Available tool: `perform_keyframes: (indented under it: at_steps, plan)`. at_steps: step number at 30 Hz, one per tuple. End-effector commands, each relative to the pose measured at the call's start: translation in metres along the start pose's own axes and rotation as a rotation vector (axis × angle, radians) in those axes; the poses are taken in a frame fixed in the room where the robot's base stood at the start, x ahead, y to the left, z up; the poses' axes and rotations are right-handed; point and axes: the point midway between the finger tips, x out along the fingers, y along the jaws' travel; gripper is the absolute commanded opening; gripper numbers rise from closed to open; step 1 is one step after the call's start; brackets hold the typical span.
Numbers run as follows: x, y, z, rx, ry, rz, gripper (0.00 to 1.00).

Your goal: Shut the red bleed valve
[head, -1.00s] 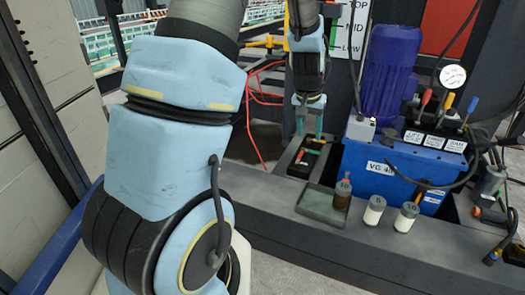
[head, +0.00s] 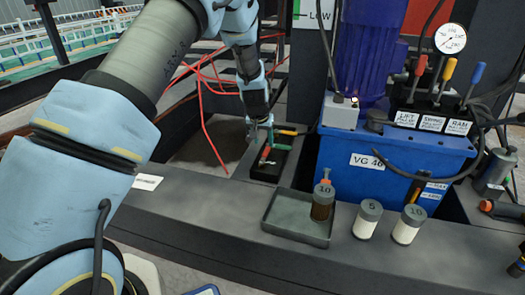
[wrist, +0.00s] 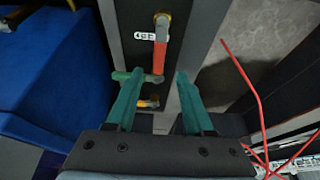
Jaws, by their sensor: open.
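The red bleed valve's lever (wrist: 159,56) runs lengthwise along a dark beam in the wrist view, with a brass pivot at its top end. A small white label sits to its left. The red lever also shows on a dark block (head: 264,155) in the head view. My gripper (wrist: 158,76) is open, its two green fingers apart. In the wrist view the lever's lower end appears between the fingertips; I cannot tell whether they touch it or are above it. In the head view my gripper (head: 262,125) hangs just over the block.
A green-handled lever (wrist: 123,76) lies by the left finger, and an orange-handled one (head: 289,133) sits behind. The blue VG 46 tank (head: 350,180) stands close to the right. Loose red hoses (head: 205,115) hang at left. A tray (head: 280,222) and jars are in front.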

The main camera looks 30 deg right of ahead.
Motion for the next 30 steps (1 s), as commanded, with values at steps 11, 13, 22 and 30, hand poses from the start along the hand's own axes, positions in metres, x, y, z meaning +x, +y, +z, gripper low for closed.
perform_keyframes:
  at_steps: [11,13,22,30]
  plan:
    - [0.053,-0.001,0.001,-0.001,-0.001,0.0,0.53]
    - [0.055,-0.001,0.0,-0.001,0.0,0.0,0.53]
    - [0.056,-0.001,0.0,-0.001,0.0,0.0,0.51]
    - [0.056,-0.001,0.0,-0.001,0.0,0.0,0.21]
